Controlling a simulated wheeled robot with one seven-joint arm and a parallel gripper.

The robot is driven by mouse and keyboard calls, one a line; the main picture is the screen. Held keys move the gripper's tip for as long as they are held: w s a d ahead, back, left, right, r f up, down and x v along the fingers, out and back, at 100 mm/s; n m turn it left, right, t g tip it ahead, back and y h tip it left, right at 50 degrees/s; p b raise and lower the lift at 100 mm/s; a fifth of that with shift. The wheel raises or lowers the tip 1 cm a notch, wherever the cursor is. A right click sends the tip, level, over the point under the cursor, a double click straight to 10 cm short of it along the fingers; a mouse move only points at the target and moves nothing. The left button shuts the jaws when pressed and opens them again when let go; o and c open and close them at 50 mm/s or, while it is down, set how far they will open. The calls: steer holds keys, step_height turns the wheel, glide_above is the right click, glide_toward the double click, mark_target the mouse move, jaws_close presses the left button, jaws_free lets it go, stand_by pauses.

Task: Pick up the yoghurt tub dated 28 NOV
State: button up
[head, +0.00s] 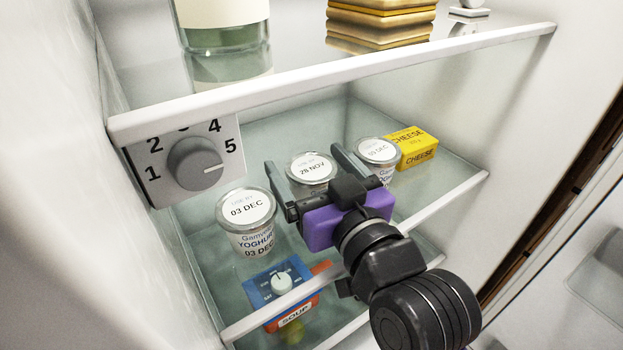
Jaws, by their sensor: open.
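The yoghurt tub dated 28 NOV (311,168) stands upright on the middle glass shelf, its white lid facing up. Its lower part is hidden behind my gripper. My gripper (304,166) is open, with one dark finger on the left of this tub and the other on the right. I cannot tell whether the fingers touch it. A second yoghurt tub (246,222), dated 03 DEC, stands to the left and nearer. A third tub (378,153) stands just right of the right finger; its lid date is small and seems to end in DEC.
A yellow cheese box (416,148) sits right of the third tub. A dial panel (190,160) hangs at left below the upper shelf edge (330,82).

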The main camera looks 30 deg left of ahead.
steer(key=c, duration=1.4)
